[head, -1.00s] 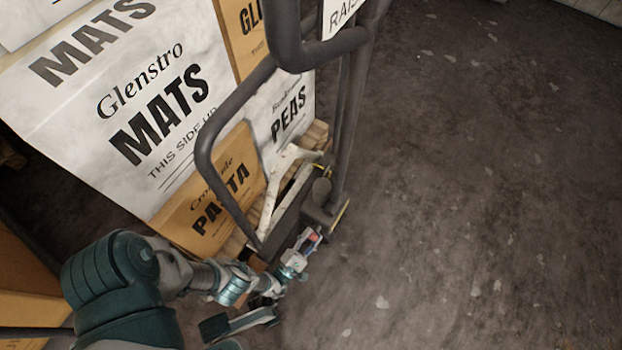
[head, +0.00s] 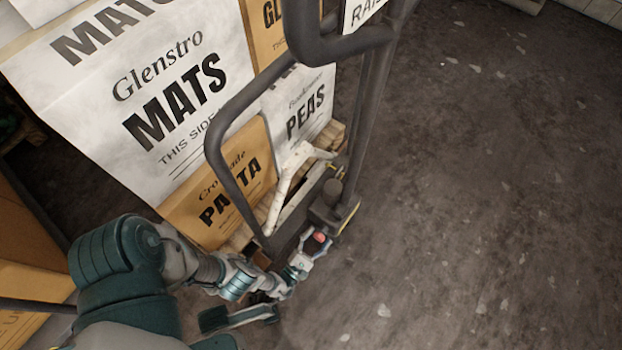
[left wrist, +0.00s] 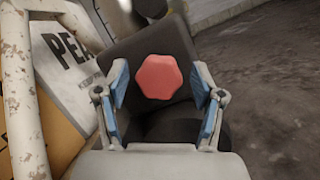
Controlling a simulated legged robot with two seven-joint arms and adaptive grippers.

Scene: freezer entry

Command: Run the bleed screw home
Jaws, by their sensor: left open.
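The bleed screw shows as a red, lobed knob (left wrist: 159,76) on a dark block (left wrist: 150,50) in the left wrist view. It also appears small and red in the head view (head: 319,237), low on the pallet truck. My left gripper (left wrist: 163,92) is open, its two blue-padded fingers standing left and right of the knob with gaps on both sides. In the head view my left gripper (head: 315,243) is at the base of the truck's dark handle frame. How far the fingertips are from the knob in depth is hard to tell. My right gripper is not in view.
The truck's dark tubular handle (head: 218,150) rises close to my left arm. A white chipped bar (head: 285,185) stands beside the pump block. Stacked cartons marked MATS (head: 175,105) and PASTA (head: 228,190) fill the left. The floor on the right (head: 480,220) is clear.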

